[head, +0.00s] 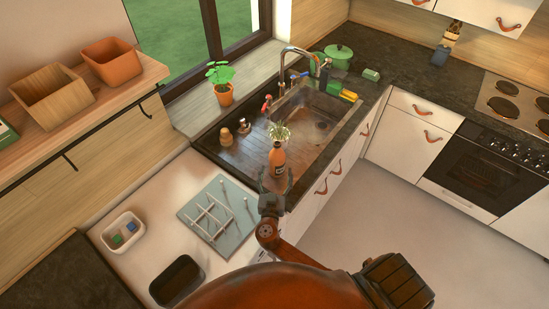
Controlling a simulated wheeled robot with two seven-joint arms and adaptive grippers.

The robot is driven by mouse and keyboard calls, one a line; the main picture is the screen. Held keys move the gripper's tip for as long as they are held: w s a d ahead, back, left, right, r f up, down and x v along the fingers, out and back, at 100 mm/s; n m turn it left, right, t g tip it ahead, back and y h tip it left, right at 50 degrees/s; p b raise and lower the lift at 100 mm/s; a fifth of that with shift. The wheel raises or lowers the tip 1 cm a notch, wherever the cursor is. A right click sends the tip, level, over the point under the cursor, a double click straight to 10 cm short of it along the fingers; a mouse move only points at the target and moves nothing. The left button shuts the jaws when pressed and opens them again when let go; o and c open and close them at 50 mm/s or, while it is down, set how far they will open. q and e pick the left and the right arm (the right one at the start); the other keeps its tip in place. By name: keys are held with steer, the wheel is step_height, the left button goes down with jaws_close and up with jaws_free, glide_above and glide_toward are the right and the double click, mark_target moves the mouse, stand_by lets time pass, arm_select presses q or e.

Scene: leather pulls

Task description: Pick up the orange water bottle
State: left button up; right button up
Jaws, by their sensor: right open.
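The orange water bottle (277,160) stands upright near the front edge of the sink counter, with a dark label on its lower part. My left gripper is not in view.
A metal sink (318,122) with a tall faucet (284,66) lies behind the bottle. Small brown objects (226,136) stand on the counter to the left. A dish rack (215,217) and a dark tub (177,281) sit on the white surface at left.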

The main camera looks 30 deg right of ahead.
mark_target(276, 166)
steer(key=p+x, duration=0.1)
steer(key=x, duration=0.2)
steer(key=shift+w+a+r, duration=0.1)
steer(key=shift+r, duration=0.05)
steer(key=shift+p+x, duration=0.7)
steer(key=shift+x, duration=0.4)
steer(key=shift+w+d+f, duration=0.2)
steer(key=shift+w, duration=0.1)
steer(key=shift+d, duration=0.1)
steer(key=c, duration=1.4)
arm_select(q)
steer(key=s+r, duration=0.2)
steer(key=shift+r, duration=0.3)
arm_select(e)
steer(key=shift+c, duration=0.7)
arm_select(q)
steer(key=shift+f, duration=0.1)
arm_select(e)
steer(key=shift+r, duration=0.15)
